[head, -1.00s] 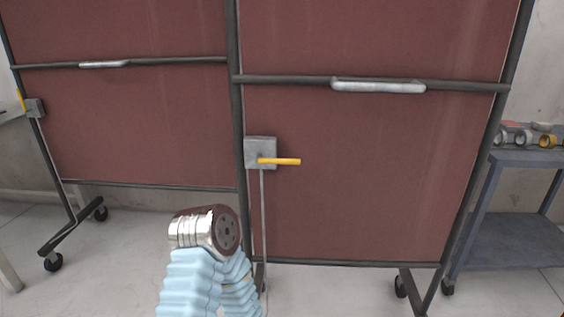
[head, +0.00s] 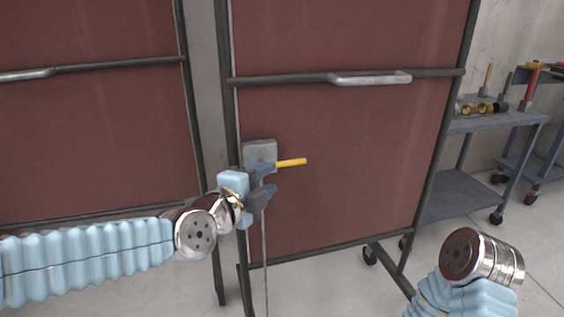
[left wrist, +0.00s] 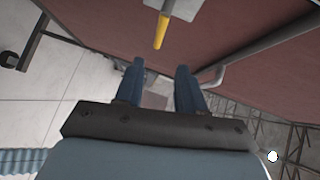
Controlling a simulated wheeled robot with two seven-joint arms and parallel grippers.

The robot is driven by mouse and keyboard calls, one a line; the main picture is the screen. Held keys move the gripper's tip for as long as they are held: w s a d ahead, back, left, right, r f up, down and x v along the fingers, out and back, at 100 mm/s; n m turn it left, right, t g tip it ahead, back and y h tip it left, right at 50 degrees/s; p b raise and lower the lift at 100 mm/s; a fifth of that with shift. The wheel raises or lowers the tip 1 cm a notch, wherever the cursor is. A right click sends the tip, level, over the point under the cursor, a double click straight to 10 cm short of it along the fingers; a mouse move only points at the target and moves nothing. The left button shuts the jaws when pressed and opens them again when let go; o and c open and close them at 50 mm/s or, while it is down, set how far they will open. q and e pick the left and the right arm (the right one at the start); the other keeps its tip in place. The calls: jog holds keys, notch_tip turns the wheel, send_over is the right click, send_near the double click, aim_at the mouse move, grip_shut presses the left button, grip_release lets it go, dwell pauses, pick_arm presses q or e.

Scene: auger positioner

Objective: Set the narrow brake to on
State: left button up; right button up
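A yellow brake lever (head: 291,162) sticks out to the right, near level, from a grey box (head: 260,152) on the left post of the right-hand red panel. My left gripper (head: 271,181) is just below the lever, its blue fingers spread and pointing right. In the left wrist view the open fingers (left wrist: 158,86) have nothing between them. There the yellow lever (left wrist: 161,30) lies beyond the fingertips, apart from them, with the grey box (left wrist: 182,8) at the top edge. My right arm shows at lower right in the head view, but its gripper is not visible.
The right-hand red panel (head: 330,140) stands on a wheeled frame with a silver handle (head: 370,78). Another red panel (head: 90,130) stands to its left, with a narrow gap between. A cart (head: 460,195) holding rings and tools stands at the right.

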aim_at(293, 164)
pick_arm(q)
jog(key=x, duration=1.2)
jog(key=shift+w+d+f, duration=0.15)
jog(key=shift+w+d, duration=0.05)
jog(key=shift+w, duration=0.15)
jog(key=shift+c, duration=0.2)
grip_shut()
